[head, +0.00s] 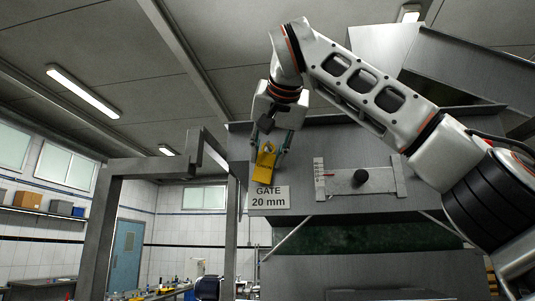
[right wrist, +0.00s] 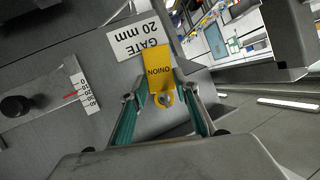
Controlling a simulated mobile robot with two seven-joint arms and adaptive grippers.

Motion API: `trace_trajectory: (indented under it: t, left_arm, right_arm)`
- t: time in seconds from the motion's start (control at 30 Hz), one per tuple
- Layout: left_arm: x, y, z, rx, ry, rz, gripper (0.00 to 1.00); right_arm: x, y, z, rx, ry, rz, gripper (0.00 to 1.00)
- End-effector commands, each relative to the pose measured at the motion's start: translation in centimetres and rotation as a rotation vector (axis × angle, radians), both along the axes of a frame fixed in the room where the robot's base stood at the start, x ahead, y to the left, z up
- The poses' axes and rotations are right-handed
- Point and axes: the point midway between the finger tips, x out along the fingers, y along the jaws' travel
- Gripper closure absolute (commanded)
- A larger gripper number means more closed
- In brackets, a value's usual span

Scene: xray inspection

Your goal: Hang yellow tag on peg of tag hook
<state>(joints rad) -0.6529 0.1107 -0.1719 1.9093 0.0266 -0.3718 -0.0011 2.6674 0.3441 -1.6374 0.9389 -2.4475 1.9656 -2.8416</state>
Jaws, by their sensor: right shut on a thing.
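The yellow tag (head: 264,167) is held in my right gripper (head: 271,146) in front of the grey metal housing. In the right wrist view the tag (right wrist: 158,66) lies between the two fingers of the right gripper (right wrist: 164,86), which are shut on its holed end. The tag reads ONION, upside down in that view, and its far end points away from the gripper. Its lower end overlaps the area by the GATE 20 mm label in the head view. I cannot make out the tag hook or its peg in either view. My left gripper is not in view.
The GATE 20 mm label (head: 269,198) is on the housing (head: 330,145), left of a scale plate with a black knob (head: 360,177). A grey metal frame (head: 101,215) stands to the left. Shelves with boxes (head: 27,200) are on the far wall.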

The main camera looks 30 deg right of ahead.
Motion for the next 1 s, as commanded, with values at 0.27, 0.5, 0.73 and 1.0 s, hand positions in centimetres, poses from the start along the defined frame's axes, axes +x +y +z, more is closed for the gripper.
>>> trace_trajectory:
  t: [0.27, 0.5, 0.73, 1.0]
  left_arm:
    - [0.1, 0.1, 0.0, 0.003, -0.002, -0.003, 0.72]
    - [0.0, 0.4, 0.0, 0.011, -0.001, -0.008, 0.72]
    - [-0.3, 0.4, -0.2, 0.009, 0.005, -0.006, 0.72]
    - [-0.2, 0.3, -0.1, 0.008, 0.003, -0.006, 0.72]
  right_arm:
    - [0.0, 0.0, 0.0, 0.000, 0.000, 0.000, 0.57]
    - [0.0, 0.0, 0.0, 0.000, 0.000, 0.000, 0.51]
    - [-0.6, 0.2, 0.3, 0.000, -0.002, 0.000, 0.51]
    - [-4.8, 1.5, 2.2, -0.002, -0.005, 0.000, 0.51]
